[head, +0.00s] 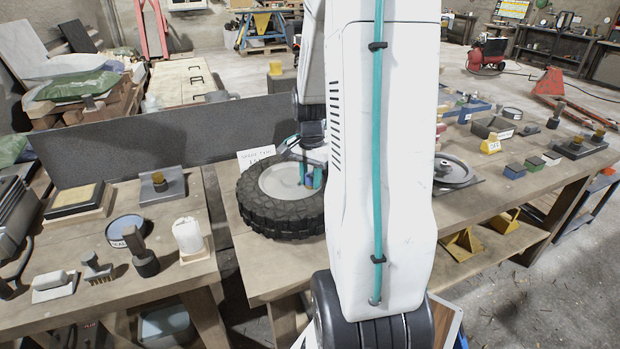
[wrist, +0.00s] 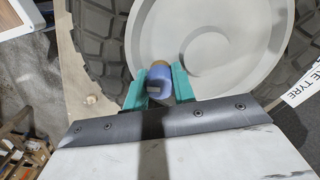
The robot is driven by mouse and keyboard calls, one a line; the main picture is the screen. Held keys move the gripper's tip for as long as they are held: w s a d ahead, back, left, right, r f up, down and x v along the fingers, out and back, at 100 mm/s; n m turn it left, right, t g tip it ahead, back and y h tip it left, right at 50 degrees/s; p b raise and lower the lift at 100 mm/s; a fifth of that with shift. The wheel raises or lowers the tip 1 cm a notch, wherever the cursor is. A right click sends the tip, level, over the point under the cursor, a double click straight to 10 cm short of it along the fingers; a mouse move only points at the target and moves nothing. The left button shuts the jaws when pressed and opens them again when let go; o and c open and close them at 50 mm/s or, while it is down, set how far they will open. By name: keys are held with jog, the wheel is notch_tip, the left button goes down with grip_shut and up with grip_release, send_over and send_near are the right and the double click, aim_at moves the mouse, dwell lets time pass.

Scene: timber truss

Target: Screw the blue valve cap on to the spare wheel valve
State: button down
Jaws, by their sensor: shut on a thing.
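The spare wheel (head: 258,212) lies flat on the bench, with a black knobbly tyre and a pale grey disc; its disc (wrist: 222,50) and tread fill the top of the wrist view. My gripper (head: 312,176) is over the disc, its teal fingers pointing down. In the wrist view my gripper (wrist: 160,84) is shut on the blue valve cap (wrist: 159,79), which sits between the fingers and has a brownish end. The cap also shows small and blue in the head view (head: 309,181). I cannot make out the valve, or whether the cap touches it.
A spare tyre sign (head: 256,156) stands behind the wheel. A grey panel (head: 170,132) runs along the bench's back. The left bench holds a white candle-like block (head: 188,235), brushes and a round tin (head: 126,230). My arm hides the middle of the bench.

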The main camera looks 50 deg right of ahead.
aim_at(310, 174)
jog(key=shift+m, duration=0.8)
jog(key=c, duration=1.4)
grip_release()
jog(key=shift+m, duration=0.4)
jog(key=o, duration=0.3)
notch_tip(310, 174, up, 8)
jog(key=shift+w+f, duration=0.1)
